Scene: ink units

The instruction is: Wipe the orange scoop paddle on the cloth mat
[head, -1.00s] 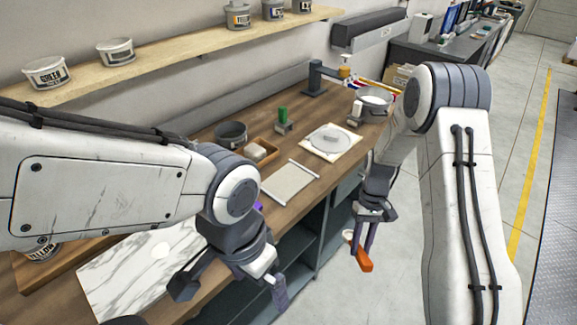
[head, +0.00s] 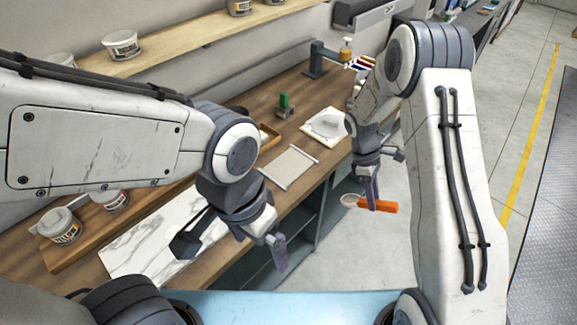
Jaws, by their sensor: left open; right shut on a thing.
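The orange scoop paddle (head: 385,207) has an orange handle and a pale round end that points left. My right gripper (head: 372,202) is shut on its handle and holds it in the air over the floor, past the bench's front edge. The cloth mat (head: 289,168) lies flat on the bench, beige with white bars along two sides. The scoop is to the right of the mat and apart from it. My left gripper (head: 233,247) is open and empty, in front of the marble slab, with its fingers wide apart.
A white marble slab (head: 150,245) lies on the bench at left, with labelled tubs (head: 60,226) on a wooden tray behind it. A white board with a grey round plate (head: 327,124) lies beyond the mat. A green-handled item (head: 284,104) stands farther back.

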